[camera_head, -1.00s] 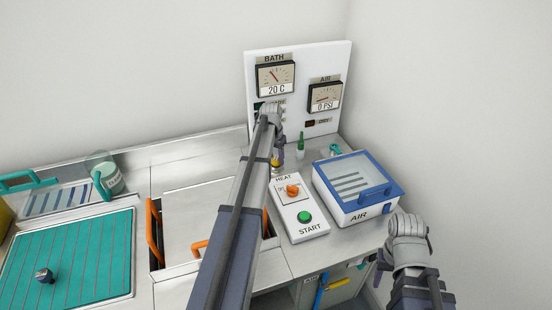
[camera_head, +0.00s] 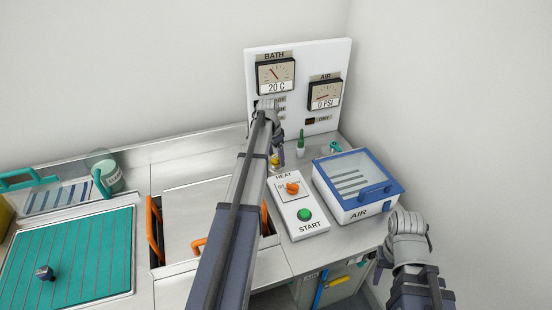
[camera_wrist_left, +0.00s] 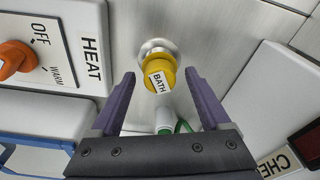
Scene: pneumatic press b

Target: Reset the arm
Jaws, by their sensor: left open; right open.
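My left arm (camera_head: 238,210) reaches across the bench towards the gauge panel (camera_head: 320,128). In the left wrist view my left gripper (camera_wrist_left: 159,76) is open. Its two purple fingers stand on either side of the yellow BATH knob (camera_wrist_left: 158,72), with gaps visible. The knob sits on a round metal base and also shows beside my left arm in the head view (camera_head: 275,162). The left fingers are mostly hidden by the arm in the head view. My right gripper (camera_head: 377,262) is open at the lower right, in front of the AIR box, holding nothing visible.
The HEAT/START box (camera_head: 305,230) has an orange knob (camera_head: 292,188) and a green button (camera_head: 304,214). The blue-lidded AIR box (camera_head: 357,214) stands right of it. The BATH gauge (camera_head: 276,76) reads 20 C; the AIR gauge (camera_head: 325,94) reads 0 PSI.

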